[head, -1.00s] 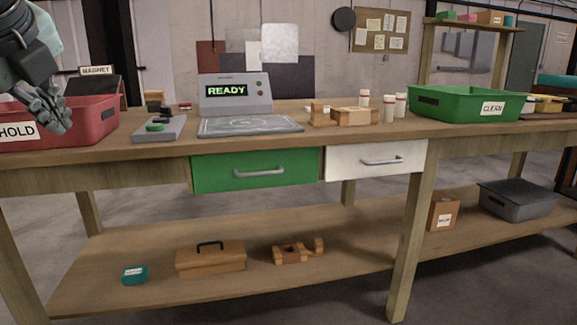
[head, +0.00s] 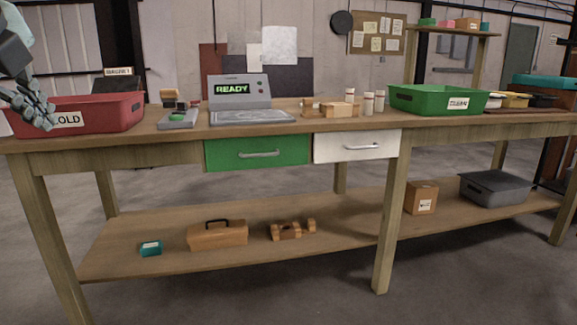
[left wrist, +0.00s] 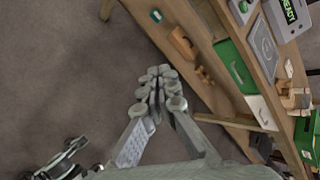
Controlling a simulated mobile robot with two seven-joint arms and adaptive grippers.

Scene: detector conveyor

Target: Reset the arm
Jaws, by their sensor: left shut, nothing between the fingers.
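My left gripper (head: 38,108) is at the far left of the head view, in front of the red bin labelled HOLD (head: 105,113), whose label it partly covers. In the left wrist view the gripper's fingers (left wrist: 160,90) are together with nothing between them. Below them is bare floor, with the bench edge beyond to the right. My right gripper is not in the head view.
The workbench (head: 260,131) carries a detector reading READY (head: 238,89), a grey block with a green button (head: 178,119), white-capped bottles (head: 368,103) and a green CLEAN bin (head: 437,100). Two drawers, green (head: 257,153) and white (head: 356,146), are closed. Floor in front is clear.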

